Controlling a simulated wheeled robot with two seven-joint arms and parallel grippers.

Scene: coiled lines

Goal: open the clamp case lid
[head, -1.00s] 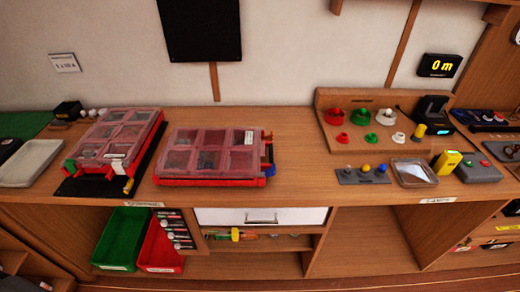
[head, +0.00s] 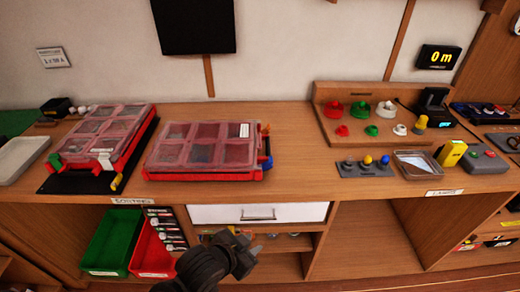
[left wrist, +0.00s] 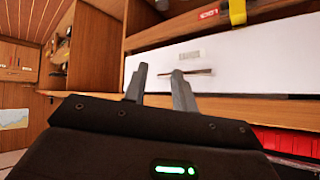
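Two flat cases with red bases and clear, reddish compartment lids lie on the bench. The left case (head: 103,134) sits on a black mat; the right case (head: 203,149) lies directly on the wood, with a blue part at its right end. Both lids look shut. I cannot tell which one is the clamp case. My left gripper (head: 254,244) is low in front of the bench, below the right case, touching neither. In the left wrist view its two fingers (left wrist: 161,82) stand apart with nothing between them. My right gripper is out of view.
A white drawer front (head: 285,213) with a handle is under the bench, also close behind my fingers in the left wrist view (left wrist: 240,72). Green (head: 112,240) and red (head: 152,254) bins stand below left. A pegged wooden stand (head: 330,95) is at right. The bench middle is clear.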

